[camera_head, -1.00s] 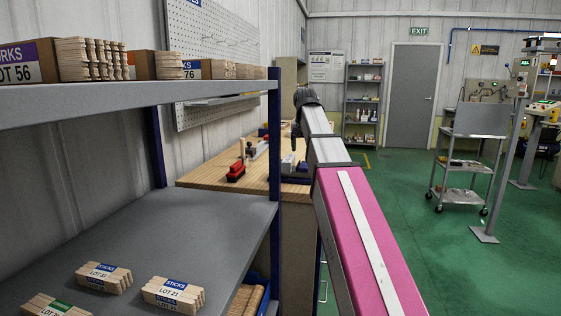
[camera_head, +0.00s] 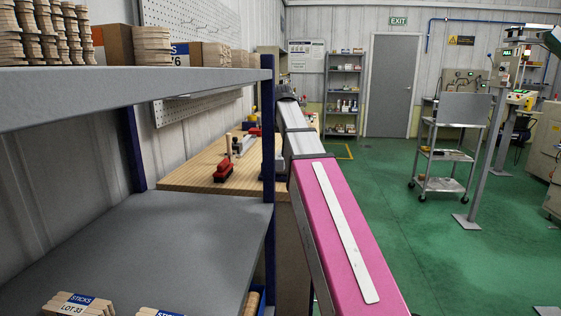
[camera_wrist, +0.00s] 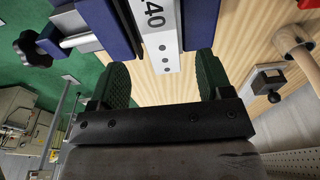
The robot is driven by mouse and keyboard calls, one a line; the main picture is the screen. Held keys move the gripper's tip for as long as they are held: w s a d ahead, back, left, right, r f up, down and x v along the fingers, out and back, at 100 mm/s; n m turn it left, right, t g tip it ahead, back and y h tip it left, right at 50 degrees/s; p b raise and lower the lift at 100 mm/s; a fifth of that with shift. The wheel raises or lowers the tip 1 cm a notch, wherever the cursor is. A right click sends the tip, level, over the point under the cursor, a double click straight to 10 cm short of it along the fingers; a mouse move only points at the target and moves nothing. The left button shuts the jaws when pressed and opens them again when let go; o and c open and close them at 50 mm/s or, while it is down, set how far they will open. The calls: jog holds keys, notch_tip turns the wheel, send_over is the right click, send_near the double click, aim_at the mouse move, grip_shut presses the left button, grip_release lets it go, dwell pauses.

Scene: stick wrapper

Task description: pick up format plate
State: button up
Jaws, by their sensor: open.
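The format plate (camera_wrist: 158,35) shows in the wrist view as a white plate marked 40 with dark holes, at the top middle. It lies between two blue blocks (camera_wrist: 108,22) of a fixture on the wooden bench. My gripper (camera_wrist: 163,78) is open, its two green-padded fingers spread to the left and right below the plate's near end. The space between the fingers looks empty, and I cannot tell how far the plate is from them. In the head view my pink and grey arm reaches toward the bench, and the gripper and plate cannot be made out.
A grey shelf (camera_head: 170,240) with stick bundles (camera_head: 78,304) stands close on the left, its blue post (camera_head: 268,160) beside my arm. A red tool (camera_head: 224,172) lies on the wooden bench (camera_head: 185,178). A black knob (camera_wrist: 32,48) juts from the fixture.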

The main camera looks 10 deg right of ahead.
aim_at(281, 159)
jog(key=shift+f, duration=2.6)
jog(key=c, duration=1.3)
